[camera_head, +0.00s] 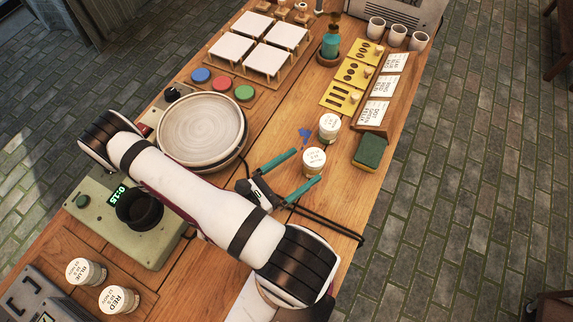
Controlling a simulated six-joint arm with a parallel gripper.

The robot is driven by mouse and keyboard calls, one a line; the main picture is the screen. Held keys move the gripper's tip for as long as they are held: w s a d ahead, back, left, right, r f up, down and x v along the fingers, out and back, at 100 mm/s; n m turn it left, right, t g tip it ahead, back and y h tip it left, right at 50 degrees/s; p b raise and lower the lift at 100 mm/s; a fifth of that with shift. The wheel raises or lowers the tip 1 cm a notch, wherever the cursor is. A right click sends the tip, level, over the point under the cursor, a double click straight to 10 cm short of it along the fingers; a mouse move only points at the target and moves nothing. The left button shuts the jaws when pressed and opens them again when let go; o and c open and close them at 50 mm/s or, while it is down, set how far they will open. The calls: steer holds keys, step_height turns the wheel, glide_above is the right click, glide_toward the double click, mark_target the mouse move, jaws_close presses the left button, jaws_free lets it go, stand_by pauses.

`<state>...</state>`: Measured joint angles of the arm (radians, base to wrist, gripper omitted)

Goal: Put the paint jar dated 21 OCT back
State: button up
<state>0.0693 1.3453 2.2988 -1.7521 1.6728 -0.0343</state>
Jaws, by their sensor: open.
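Two white-lidded paint jars stand on the wooden table right of the round plate: a nearer jar (314,162) and a farther jar (330,127). Their lid labels are too small to read. A jar marked BLUE (86,271) and a jar marked RED (119,299) stand on a wooden board (60,290) at lower left; their date lines are not clearly legible. My gripper (306,166) is open, with teal fingers. Its fingertips point at the nearer jar, one on either side; whether they touch it, I cannot tell.
A green sponge (371,152) lies right of the nearer jar, and a blue paint smear (305,135) is beside the farther one. The round plate (201,130) sits left of my gripper. A green device (120,220) with a dark cup-shaped opening is partly behind my arm. Stencils and cards lie farther back.

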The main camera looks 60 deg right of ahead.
steer(key=v, duration=0.4)
steer(key=shift+a, duration=0.15)
steer(key=a+r+m+t+y, duration=0.2)
steer(key=a+r+m+y, duration=1.1)
steer(key=m, duration=0.3)
steer(key=shift+w+a+r+y, duration=0.2)
steer(key=shift+a+r+y, duration=0.15)
steer(key=shift+a+y, duration=0.35)
steer(key=shift+o, duration=0.3)
steer(key=w+a+r+m+t+y, duration=0.1)
steer(key=a+r+m+t+y, duration=0.1)
steer(key=a, duration=0.5)
step_height(320, 180, up, 2)
steer(key=t+y, duration=0.1)
steer(key=t, duration=0.2)
steer(key=shift+w+r+m+y, duration=0.2)
steer(key=shift+m+y, duration=0.1)
steer(key=shift+y, duration=0.1)
